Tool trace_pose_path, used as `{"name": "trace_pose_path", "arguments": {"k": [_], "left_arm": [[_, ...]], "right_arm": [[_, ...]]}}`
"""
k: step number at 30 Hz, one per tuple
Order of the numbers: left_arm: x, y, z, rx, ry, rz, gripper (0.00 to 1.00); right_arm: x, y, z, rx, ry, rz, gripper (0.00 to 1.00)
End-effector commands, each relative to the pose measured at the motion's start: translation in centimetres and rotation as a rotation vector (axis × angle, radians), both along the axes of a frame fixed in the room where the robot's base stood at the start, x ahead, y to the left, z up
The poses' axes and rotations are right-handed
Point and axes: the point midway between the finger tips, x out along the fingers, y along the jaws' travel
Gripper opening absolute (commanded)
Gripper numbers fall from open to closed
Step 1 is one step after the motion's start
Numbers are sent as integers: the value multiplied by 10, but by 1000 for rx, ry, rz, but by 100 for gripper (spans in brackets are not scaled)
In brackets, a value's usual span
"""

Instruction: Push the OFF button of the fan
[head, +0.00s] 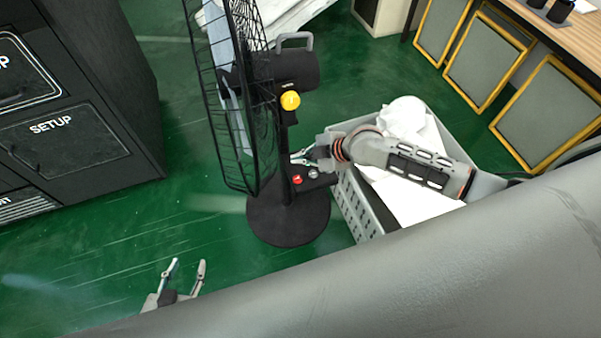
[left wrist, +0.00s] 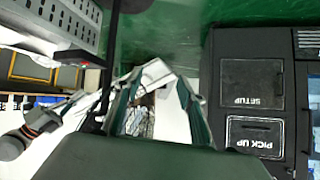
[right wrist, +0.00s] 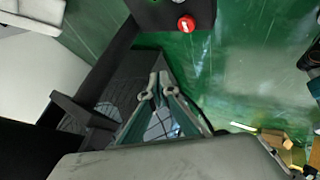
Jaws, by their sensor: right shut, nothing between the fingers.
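The black fan (head: 292,72) stands on a round base (head: 288,222) with its wire cage facing left. Its control panel (head: 318,186) carries a red button (head: 297,180) with a white mark and a grey button (head: 313,173); I cannot read which is OFF. The red button also shows in the right wrist view (right wrist: 186,24). My right gripper (head: 296,157) is shut and empty, just above and behind the panel, beside the fan's post. Contact with the buttons is not visible. My left gripper (head: 188,262) is open and empty, low in front of the fan.
A grey crate (head: 358,205) with white cloth or paper stands right of the fan, under my right arm. A black cabinet (head: 75,90) marked SETUP is at left. Green floor between cabinet and fan is clear.

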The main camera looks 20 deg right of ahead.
Motion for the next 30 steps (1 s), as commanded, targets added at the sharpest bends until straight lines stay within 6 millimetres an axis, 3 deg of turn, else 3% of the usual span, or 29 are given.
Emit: {"name": "trace_pose_path", "arguments": {"k": [16,30], "left_arm": [[-3,1,-9,3,6,-1,40],[-6,8,-48,40,17,-8,40]], "right_arm": [[0,0,-8,0,1,0,0],[-3,0,-68,2,10,-1,0]]}}
